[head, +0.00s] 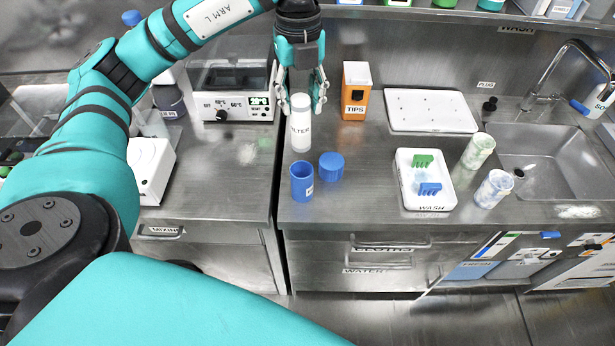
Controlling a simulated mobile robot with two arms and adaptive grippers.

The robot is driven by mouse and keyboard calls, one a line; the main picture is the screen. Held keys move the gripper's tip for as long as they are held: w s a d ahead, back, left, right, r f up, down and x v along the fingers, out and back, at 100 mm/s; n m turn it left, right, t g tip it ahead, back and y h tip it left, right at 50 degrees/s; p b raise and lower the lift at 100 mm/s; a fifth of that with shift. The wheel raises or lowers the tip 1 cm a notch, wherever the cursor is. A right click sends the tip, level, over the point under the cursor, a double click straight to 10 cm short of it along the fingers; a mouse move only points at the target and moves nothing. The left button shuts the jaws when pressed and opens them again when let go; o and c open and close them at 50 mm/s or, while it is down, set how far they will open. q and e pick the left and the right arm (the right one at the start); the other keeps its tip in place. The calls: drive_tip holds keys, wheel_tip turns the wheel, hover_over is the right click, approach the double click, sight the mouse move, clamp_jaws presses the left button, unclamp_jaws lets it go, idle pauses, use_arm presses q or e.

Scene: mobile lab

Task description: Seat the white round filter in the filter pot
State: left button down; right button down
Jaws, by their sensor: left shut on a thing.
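A blue open-topped pot (302,184), which looks like the filter pot, stands on the counter just in front of the filter in the picture. The filter is outside the pot; I cannot tell whether its bottom touches the counter. A round blue lid (331,166) lies right of the pot. My right gripper is out of view.
An orange TIPS box (355,97) stands right of the gripper. A heater with dials (233,99) is to the left. A white WASH tray (426,197), two pale jars (479,151) and a sink (545,165) are to the right. Counter between lid and tray is clear.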

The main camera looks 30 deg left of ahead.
use_arm(q)
drive_tip(key=shift+w+r+n, duration=0.1)
drive_tip(key=shift+r+n, duration=0.15)
drive_tip(key=shift+n, duration=0.15)
drive_tip(key=shift+a+f, duration=0.1)
drive_tip(key=shift+f, duration=0.1)
drive_tip(key=b, duration=0.2)
hover_over(301, 162)
drive_tip(key=s+d, duration=0.1)
drive_tip(key=s, duration=0.1)
drive_tip(key=shift+n, duration=0.3)
drive_tip(key=f, duration=1.2)
drive_tip(key=shift+d+f, duration=0.2)
drive_tip(key=shift+f, duration=0.05)
wheel_tip(301, 162, down, 5)
drive_tip(key=shift+w+r+p, duration=0.1)
drive_tip(key=shift+p, duration=0.35)
drive_tip(key=c, duration=0.9)
unclamp_jaws()
drive_tip(key=shift+o, duration=0.2)
